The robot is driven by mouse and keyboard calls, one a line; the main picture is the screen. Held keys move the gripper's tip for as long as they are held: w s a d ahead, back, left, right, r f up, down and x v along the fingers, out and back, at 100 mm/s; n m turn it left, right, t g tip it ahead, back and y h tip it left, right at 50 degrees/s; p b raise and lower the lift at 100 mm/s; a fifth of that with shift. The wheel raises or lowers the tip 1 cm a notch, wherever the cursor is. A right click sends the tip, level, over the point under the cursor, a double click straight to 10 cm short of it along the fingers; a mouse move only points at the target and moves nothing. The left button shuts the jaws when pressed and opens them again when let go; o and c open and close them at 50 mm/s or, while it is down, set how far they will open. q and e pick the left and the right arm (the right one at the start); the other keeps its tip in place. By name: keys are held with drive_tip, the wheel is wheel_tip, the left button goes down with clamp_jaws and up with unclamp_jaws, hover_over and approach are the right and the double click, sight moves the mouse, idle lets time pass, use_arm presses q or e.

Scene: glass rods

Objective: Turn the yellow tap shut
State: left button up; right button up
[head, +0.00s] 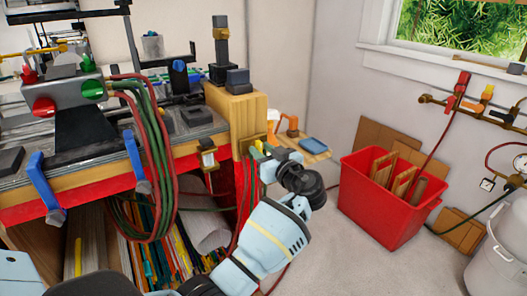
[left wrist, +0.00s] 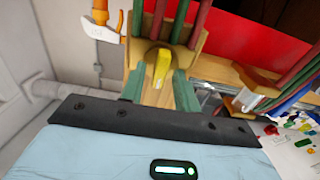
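The yellow tap (left wrist: 162,67) is a short yellow lever on a tan mount with red and green hoses beside it. In the left wrist view it stands between the two green fingers of my left gripper (left wrist: 158,82), which are apart with a gap on each side of it. I cannot tell whether a finger touches it. In the head view my left gripper (head: 262,157) is at the wooden bench end, and a small yellow bit beside the fingers may be the tap. My right gripper is not in view.
The bench holds a grey block (head: 62,88) with red and green knobs and hanging hoses (head: 152,150). A small shelf (head: 311,148) and an orange-handled thing (head: 289,125) are close behind my gripper. A red crate (head: 385,210) stands right, with clear floor before it.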

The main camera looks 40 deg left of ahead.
use_arm(q)
clamp_jaws()
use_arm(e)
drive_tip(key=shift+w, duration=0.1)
